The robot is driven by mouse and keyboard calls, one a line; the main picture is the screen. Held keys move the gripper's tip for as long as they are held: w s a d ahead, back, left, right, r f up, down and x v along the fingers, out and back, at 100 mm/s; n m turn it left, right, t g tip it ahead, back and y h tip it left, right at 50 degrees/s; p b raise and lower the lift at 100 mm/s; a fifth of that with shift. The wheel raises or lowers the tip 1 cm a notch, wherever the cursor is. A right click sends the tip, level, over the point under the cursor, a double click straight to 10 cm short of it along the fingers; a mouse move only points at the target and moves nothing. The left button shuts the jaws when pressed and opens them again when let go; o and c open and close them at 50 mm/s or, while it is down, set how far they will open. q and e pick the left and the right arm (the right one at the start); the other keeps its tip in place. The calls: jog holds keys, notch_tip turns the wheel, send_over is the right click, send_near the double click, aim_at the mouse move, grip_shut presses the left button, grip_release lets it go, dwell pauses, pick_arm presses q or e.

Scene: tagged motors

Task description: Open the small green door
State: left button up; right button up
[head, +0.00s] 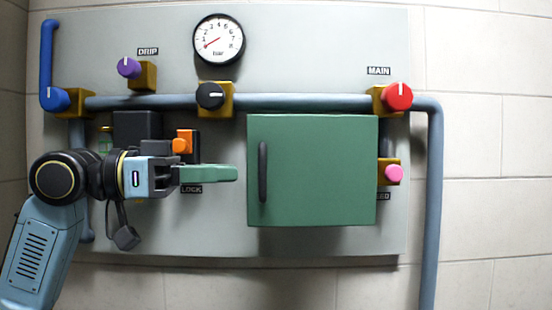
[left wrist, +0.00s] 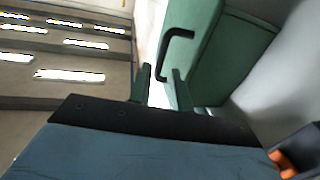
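The small green door (head: 320,170) sits on the grey panel, right of centre in the head view, and looks closed. Its dark vertical bar handle (head: 263,172) is near the door's left edge. In the left wrist view the door (left wrist: 225,45) and its handle (left wrist: 175,42) show ahead of the fingers. My left gripper (head: 232,174) points right at the handle from the left, a short gap away. In the left wrist view its two green fingers (left wrist: 161,85) stand apart with nothing between them. My right gripper is not in view.
An orange knob (head: 181,146) and the LOCK label (head: 191,189) lie beside my left gripper. Above are a black knob (head: 210,95), a gauge (head: 219,39) and a blue-grey pipe (head: 300,102). Red (head: 397,96) and pink (head: 393,173) knobs are right of the door.

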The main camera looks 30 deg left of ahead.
aim_at(275, 173)
pick_arm(q)
jog(key=p+x, duration=0.3)
jog(key=x, duration=0.4)
jog(key=shift+w+d+r, duration=0.1)
jog(key=shift+w, duration=0.05)
jog(key=shift+w+d, duration=0.3)
jog(key=shift+w, duration=0.05)
grip_shut()
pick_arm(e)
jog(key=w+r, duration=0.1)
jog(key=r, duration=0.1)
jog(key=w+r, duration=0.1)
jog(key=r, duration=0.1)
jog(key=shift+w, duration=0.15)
